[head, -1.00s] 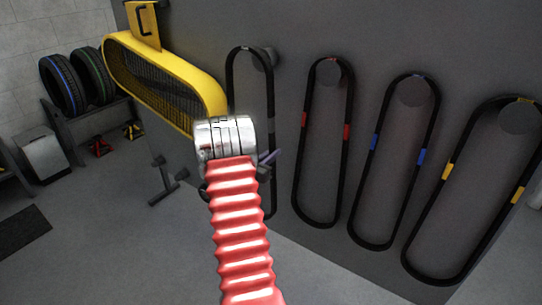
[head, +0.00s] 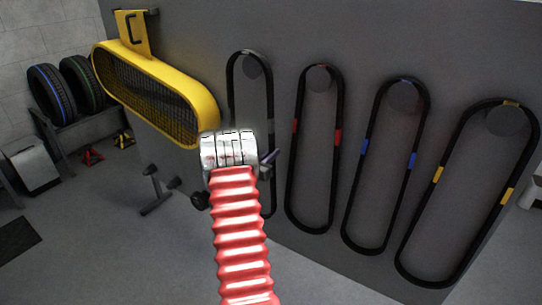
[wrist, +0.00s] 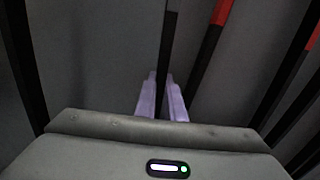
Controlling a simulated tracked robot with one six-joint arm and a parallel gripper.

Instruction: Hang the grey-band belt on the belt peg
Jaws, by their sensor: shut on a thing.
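The grey-band belt (head: 231,90) is a tall black loop with grey marks, at the left of the row on the dark panel. Its top now frames a dark round peg (head: 251,66) in the head view; whether it rests on the peg I cannot tell. My gripper (head: 270,157) is mostly hidden behind my red arm and silver wrist. In the wrist view, the pale purple fingers of my gripper (wrist: 162,92) are shut on the right strand of the grey-band belt (wrist: 168,45). The belt's lower left part is hidden by my arm.
Red-band (head: 337,160), blue-band (head: 352,185) and yellow-band (head: 412,225) belts hang to the right on the panel. A yellow mesh guard (head: 205,105) juts out close on the left. Tyres (head: 50,95) stand on a rack. A dark stand (head: 157,195) is on the floor.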

